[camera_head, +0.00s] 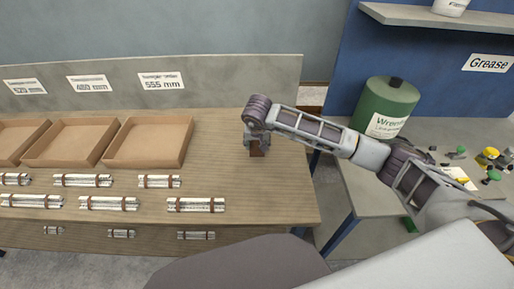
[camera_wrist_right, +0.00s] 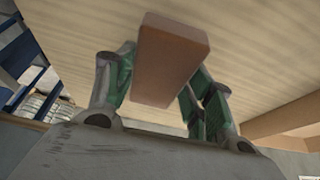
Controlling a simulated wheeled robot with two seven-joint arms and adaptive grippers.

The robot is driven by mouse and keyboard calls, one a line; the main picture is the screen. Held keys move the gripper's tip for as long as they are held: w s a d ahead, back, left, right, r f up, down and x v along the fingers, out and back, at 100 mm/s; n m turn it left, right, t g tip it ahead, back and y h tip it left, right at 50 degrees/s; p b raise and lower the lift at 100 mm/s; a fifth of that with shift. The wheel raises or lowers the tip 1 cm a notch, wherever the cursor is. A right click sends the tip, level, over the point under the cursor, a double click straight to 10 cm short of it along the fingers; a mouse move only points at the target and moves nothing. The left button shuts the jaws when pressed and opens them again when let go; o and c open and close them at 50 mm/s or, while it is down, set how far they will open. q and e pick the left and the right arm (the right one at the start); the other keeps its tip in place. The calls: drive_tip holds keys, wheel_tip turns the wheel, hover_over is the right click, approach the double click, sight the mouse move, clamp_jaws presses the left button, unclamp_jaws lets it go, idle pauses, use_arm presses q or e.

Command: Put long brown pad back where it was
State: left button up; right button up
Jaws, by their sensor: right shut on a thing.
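The long brown pad (camera_wrist_right: 170,58) is between the fingers of my right gripper (camera_wrist_right: 160,85) in the right wrist view. The gripper is shut on it, and the pad sticks out past the fingertips over the wooden tabletop. In the head view my right gripper (camera_head: 257,143) is above the right part of the wooden table (camera_head: 240,190), with the brown pad (camera_head: 257,151) showing small below it. I cannot tell whether the pad touches the table. My left gripper is not in view.
Cardboard trays (camera_head: 150,142) stand along the back left of the table, below length labels. Bundles of silvery rods (camera_head: 196,205) lie in front of them. A green canister (camera_head: 385,108) stands on the grey table at right. The wooden table is clear between trays and gripper.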

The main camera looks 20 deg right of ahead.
sight(257, 145)
drive_tip(key=shift+f, duration=1.65)
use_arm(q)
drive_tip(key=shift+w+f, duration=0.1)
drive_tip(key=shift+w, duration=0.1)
use_arm(e)
drive_tip(key=shift+f, duration=0.1)
drive_tip(key=o, duration=1.1)
drive_tip(key=shift+c, duration=0.2)
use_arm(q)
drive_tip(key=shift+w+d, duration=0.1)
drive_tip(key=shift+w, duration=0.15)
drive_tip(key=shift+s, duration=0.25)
